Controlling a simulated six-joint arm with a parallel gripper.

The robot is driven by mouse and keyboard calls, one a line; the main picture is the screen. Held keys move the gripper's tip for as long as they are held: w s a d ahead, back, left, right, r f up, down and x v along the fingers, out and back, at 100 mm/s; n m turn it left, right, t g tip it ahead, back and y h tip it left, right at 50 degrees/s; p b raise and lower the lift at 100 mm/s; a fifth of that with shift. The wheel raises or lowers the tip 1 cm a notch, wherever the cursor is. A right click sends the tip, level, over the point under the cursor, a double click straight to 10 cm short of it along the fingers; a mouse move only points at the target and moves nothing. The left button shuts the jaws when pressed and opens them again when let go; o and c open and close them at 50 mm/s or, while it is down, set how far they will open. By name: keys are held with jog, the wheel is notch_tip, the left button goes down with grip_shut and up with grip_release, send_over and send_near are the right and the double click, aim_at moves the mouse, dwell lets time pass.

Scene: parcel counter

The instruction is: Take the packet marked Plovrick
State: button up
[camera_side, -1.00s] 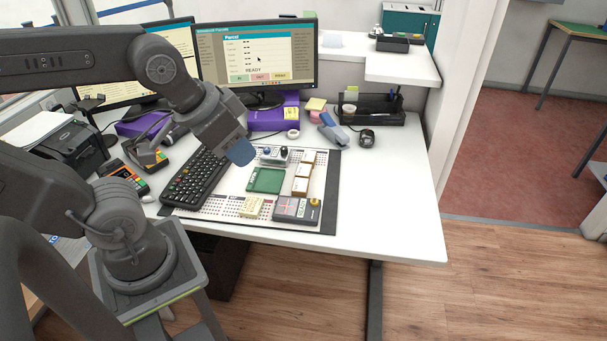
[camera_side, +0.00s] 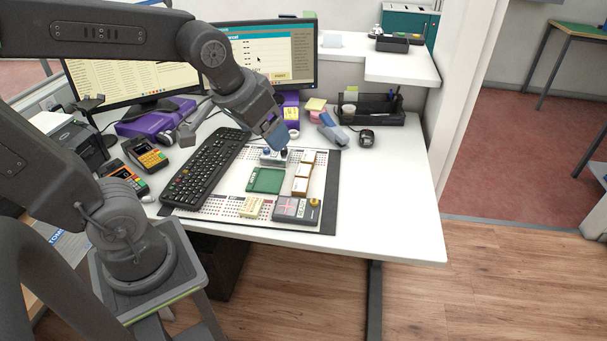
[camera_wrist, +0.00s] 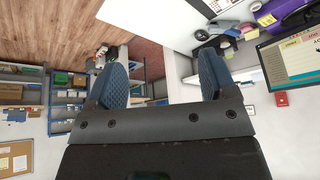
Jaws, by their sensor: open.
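No lettering reading Plovrick is legible, so I cannot tell which item carries it. My gripper (camera_side: 279,143) is above the far edge of the board, near small knobbed parts. In the wrist view my gripper (camera_wrist: 163,76) has its two blue fingers wide apart with nothing between them. That view shows none of the board items.
A black keyboard (camera_side: 208,170) lies left of the board (camera_side: 328,180). Monitors (camera_side: 270,55) stand behind, with a black tray (camera_side: 372,110) and a blue-grey stapler-like object (camera_side: 332,132) at the back right. The white desk (camera_side: 385,190) is clear to the right of the board.

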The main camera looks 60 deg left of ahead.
jog(key=w+a+f+n+y, duration=0.1)
jog(key=w+a+f+n, duration=0.25)
jog(key=w+a, duration=0.45)
jog(key=n+g+y, duration=0.1)
jog(key=n+g, duration=0.1)
jog(key=n, duration=0.1)
send_near(304, 170)
jog(key=x, duration=0.3)
jog(key=shift+a+f+n, duration=0.15)
jog(key=shift+f+n, duration=0.1)
jog(key=shift+f, duration=0.05)
jog(key=shift+x, duration=3.1)
jog(key=c, duration=1)
jog(key=shift+r, duration=0.15)
jog(key=shift+c, duration=0.2)
